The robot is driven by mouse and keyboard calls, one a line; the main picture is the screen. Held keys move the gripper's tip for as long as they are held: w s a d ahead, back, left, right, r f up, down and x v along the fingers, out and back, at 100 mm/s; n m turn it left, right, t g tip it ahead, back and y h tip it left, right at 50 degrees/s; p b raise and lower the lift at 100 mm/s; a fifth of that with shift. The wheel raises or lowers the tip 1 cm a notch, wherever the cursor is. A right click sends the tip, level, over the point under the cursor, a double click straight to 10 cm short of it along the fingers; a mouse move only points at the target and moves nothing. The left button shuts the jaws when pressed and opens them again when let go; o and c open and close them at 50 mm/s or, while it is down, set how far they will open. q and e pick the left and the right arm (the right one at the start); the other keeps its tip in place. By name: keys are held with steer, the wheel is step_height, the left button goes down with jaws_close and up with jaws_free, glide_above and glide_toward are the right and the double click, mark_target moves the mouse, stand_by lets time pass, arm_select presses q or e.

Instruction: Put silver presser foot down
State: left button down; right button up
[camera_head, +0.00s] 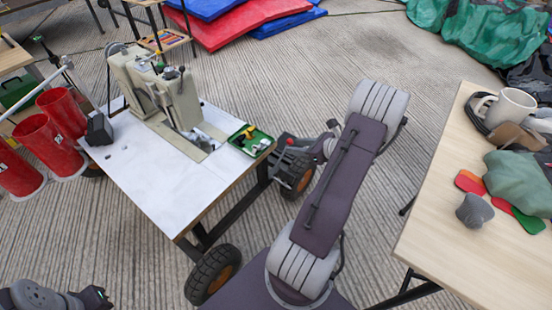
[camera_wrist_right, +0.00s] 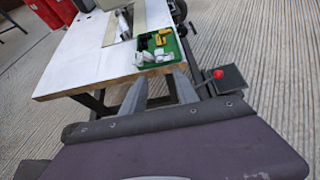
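A beige sewing machine (camera_head: 165,95) stands on a white-topped table (camera_head: 150,170). Silvery metal parts (camera_head: 202,136) show at its front base; I cannot make out the presser foot among them. They also show in the right wrist view (camera_wrist_right: 126,22). My right gripper (camera_head: 284,143) is just off the table's right edge, beside the green tray (camera_head: 251,140). In the wrist view its two fingers (camera_wrist_right: 160,86) are apart, with nothing between them. My left gripper (camera_head: 95,297) is at the bottom left corner, only partly in frame.
The green tray (camera_wrist_right: 158,46) holds small yellow, white and dark items near the table edge. A red knob (camera_wrist_right: 218,74) sits low beside the table. Red cylinders (camera_head: 45,140) stand at left. A wooden table (camera_head: 430,235) with a mug (camera_head: 507,106) is at right.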

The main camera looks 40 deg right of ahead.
steer(key=a+n+g+y, duration=0.4)
steer(key=a+n+g, duration=0.4)
steer(key=a+n, duration=1)
steer(key=s+a+n+g+h, duration=0.1)
steer(key=s+a+n+h, duration=0.1)
steer(key=a+n, duration=0.5)
steer(key=s+a+n+g+h, duration=0.1)
steer(key=s+a+n+h, duration=0.2)
steer(key=a+n, duration=0.4)
steer(key=shift+s+r+n+g, duration=0.3)
steer(key=shift+r+n, duration=0.1)
steer(key=shift+n, duration=0.7)
steer(key=shift+r, duration=0.15)
